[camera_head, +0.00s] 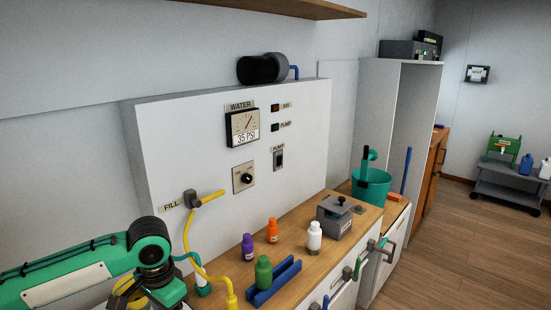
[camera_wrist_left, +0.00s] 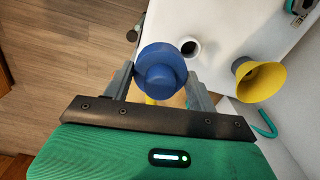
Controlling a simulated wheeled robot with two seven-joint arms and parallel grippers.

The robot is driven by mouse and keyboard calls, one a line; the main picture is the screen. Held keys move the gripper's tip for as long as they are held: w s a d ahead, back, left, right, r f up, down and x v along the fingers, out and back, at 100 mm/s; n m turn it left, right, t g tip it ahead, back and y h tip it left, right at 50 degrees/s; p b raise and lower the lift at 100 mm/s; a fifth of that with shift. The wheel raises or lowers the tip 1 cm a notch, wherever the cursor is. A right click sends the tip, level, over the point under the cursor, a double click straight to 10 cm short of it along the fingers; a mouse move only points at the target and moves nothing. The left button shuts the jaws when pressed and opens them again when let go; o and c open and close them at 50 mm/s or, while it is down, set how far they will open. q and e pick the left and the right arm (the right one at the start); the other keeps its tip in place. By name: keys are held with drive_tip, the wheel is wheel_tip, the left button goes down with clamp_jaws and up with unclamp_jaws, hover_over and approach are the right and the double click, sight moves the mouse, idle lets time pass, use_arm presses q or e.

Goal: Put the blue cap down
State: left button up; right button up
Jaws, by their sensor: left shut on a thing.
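The blue cap (camera_wrist_left: 161,70) is round with a raised knob and sits between the fingers of my left gripper (camera_wrist_left: 162,76) in the left wrist view. The gripper is shut on it. A small white round opening with a dark inside (camera_wrist_left: 189,47) shows just right of the cap. The cap appears apart from surfaces, but its height cannot be told. In the head view my left arm comes in at the lower left, and neither its fingers nor the blue cap can be made out. My right gripper is in neither view.
In the wrist view a yellow funnel (camera_wrist_left: 260,80) stands right of the gripper, near a teal hose (camera_wrist_left: 265,121). In the head view purple (camera_head: 247,247), orange (camera_head: 272,231), green (camera_head: 263,272) and white (camera_head: 314,236) bottles and a blue rack (camera_head: 275,284) occupy the wooden counter (camera_head: 297,252).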

use_arm(q)
drive_tip(key=n, duration=0.2)
drive_tip(key=s+d+f+n, duration=0.1)
drive_tip(key=n, duration=0.1)
drive_tip(key=s+n, duration=0.1)
drive_tip(key=n, duration=0.1)
drive_tip(key=shift+d+f, duration=0.15)
drive_tip(key=shift+f, duration=0.05)
drive_tip(key=s+f, duration=0.4)
drive_tip(key=f, duration=0.2)
drive_tip(key=shift+s+n, duration=0.3)
drive_tip(key=shift+s, duration=0.1)
drive_tip(key=shift+d, duration=0.1)
